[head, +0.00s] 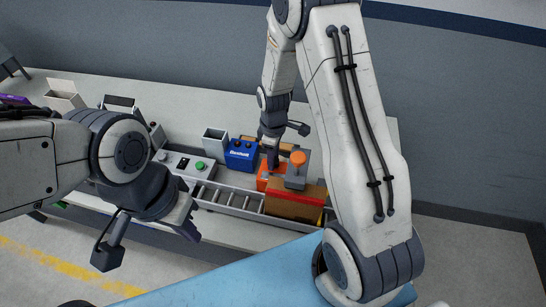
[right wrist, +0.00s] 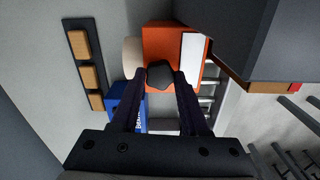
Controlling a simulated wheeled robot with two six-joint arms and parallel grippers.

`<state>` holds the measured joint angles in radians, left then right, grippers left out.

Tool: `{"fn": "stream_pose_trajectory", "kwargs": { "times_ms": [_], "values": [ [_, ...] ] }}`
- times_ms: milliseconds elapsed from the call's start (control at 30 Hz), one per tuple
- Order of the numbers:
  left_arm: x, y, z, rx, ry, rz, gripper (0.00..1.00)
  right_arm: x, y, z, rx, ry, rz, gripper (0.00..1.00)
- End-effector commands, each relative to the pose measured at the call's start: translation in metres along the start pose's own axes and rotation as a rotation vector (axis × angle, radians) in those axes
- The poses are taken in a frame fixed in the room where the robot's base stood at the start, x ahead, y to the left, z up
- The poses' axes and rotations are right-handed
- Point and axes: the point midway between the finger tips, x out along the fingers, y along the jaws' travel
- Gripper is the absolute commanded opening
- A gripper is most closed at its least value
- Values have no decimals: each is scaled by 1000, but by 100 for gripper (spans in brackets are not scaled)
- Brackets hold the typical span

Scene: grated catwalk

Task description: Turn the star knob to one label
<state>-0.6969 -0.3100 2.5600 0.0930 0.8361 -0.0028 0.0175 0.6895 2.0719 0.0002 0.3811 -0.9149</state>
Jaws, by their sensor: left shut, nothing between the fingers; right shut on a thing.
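The dark star knob (right wrist: 160,76) sits on an orange box (right wrist: 160,42) in the right wrist view, between the tips of my right gripper (right wrist: 162,84). My right gripper is shut on the knob. A white panel (right wrist: 190,50) lies on the box beside it; no label text is readable. In the head view the orange box (head: 263,182) is under my right gripper (head: 272,160), which hides the knob. My left gripper (head: 190,222) is shut and empty, in front of the bench at the left, apart from the box.
A blue box (head: 240,154) and a grey open bin (head: 214,142) stand left of the orange box. A control panel with a green button (head: 200,166) is further left. An orange-topped grey fixture (head: 298,160) stands close right. A rail (head: 228,204) runs along the bench front.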

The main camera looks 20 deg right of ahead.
Motion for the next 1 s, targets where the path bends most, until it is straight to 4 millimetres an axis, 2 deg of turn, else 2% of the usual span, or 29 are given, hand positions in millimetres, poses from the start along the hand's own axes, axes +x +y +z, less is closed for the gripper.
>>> {"fn": "stream_pose_trajectory", "kwargs": {
  "times_ms": [1000],
  "values": [
    [17, -1, 1, -3, 0, 0, 0, -1, 2, -1, 913, 5, 3, 0]
  ]
}}
